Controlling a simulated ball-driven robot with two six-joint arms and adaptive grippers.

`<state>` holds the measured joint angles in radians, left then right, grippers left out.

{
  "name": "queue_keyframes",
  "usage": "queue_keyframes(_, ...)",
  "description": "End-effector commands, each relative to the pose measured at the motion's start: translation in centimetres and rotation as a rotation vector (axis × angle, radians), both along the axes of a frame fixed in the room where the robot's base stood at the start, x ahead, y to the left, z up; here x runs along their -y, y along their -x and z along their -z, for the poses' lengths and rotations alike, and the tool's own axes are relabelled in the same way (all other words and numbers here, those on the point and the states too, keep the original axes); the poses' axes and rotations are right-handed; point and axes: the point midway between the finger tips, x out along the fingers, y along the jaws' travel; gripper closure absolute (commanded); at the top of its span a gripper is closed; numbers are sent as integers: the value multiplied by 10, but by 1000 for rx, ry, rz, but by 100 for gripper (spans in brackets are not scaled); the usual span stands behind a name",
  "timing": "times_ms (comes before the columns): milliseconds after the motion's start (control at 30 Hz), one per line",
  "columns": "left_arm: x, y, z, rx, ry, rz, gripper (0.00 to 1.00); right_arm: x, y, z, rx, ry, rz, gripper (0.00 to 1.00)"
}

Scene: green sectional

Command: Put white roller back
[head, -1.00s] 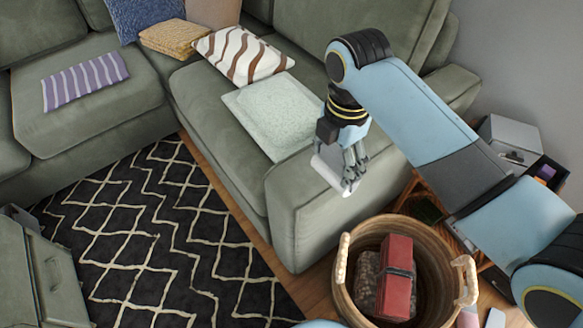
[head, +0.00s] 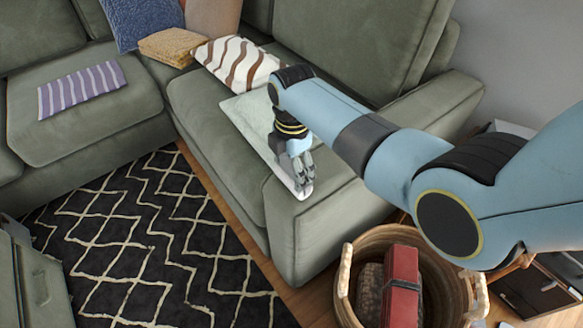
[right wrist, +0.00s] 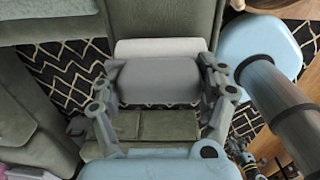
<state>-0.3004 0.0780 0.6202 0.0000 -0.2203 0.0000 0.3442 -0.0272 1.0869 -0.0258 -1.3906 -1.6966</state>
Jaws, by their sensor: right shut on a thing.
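My right gripper (head: 302,183) is shut on the white roller (head: 284,177), above the front arm of the green sofa. In the head view, the gripper and the pale cushion behind hide much of the roller's outline. In the right wrist view the white roller (right wrist: 160,47) lies across between the fingers of my right gripper (right wrist: 160,88). A grey part (right wrist: 158,80) sits directly below its white band there; I cannot tell whether it belongs to the roller. My left gripper is not in view.
A wicker basket (head: 346,272) with a red box (head: 402,285) inside stands on the floor right of the sofa arm (head: 330,225). The patterned rug (head: 150,240) is open.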

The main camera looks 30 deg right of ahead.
Motion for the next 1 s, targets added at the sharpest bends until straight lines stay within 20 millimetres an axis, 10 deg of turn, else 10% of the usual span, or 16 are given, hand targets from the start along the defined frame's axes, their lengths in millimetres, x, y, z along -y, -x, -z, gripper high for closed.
queue_keyframes(267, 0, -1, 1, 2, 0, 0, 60, 0, 0, 2, 0, 0, 0, 62)
queue_keyframes(300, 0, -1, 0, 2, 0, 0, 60, 0, 0, 1, 0, 0, 0, 21)
queue_keyframes(467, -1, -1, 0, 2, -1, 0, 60, 0, 0, 1, 0, 0, 0, 0)
queue_keyframes(767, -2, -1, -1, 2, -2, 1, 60, 0, 0, -1, 1, 0, 0, 0)
queue_keyframes(1000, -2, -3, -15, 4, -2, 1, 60, 0, 0, -39, 5, 0, 0, 0)
